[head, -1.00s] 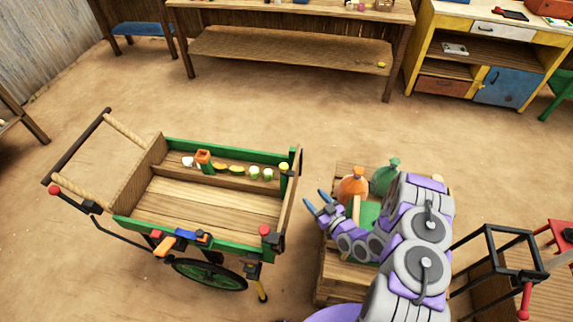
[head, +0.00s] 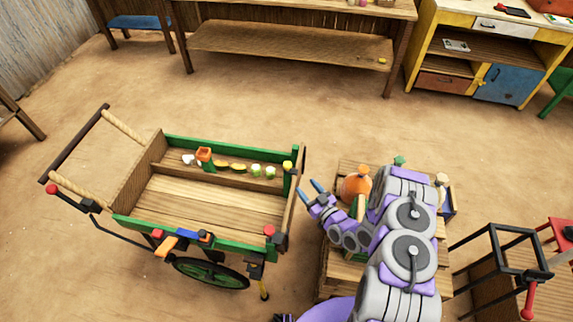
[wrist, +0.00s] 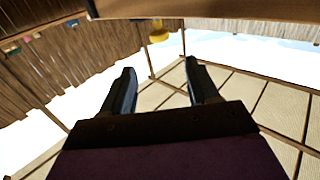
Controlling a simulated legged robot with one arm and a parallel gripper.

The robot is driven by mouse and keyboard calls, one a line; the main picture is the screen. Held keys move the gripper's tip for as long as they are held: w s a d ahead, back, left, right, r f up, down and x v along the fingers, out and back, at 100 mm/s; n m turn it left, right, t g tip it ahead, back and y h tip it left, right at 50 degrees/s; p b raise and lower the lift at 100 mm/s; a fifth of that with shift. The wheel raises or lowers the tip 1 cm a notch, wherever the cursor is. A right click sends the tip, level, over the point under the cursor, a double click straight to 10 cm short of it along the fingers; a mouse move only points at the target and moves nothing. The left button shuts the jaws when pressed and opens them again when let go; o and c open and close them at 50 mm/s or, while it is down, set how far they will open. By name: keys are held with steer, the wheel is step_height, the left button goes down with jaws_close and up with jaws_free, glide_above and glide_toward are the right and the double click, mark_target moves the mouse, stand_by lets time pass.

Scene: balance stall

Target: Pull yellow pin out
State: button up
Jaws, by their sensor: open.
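The yellow pin (head: 287,165) shows as a small yellow head on top of the green post at the cart's far right corner in the head view; its shaft is hidden. My gripper (head: 309,190) is open and empty, its two blue fingers pointing up and left, just right of the cart's end board (head: 292,205) and apart from the pin. In the wrist view my gripper (wrist: 158,80) has its dark fingers spread with nothing between them. A rounded yellow thing (wrist: 158,32) shows beyond them near the top; I cannot tell whether it is the pin.
The wooden cart (head: 210,205) has a red-topped fitting (head: 269,231) at its near right corner. A black frame stand (head: 500,250) is at right. Open dirt floor lies behind the cart.

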mark_target(290, 167)
steer(key=b+x, duration=0.2)
steer(key=x, duration=1.1)
steer(key=shift+w+a, duration=0.2)
steer(key=shift+w, duration=0.15)
steer(key=shift+a, duration=0.1)
jaws_close()
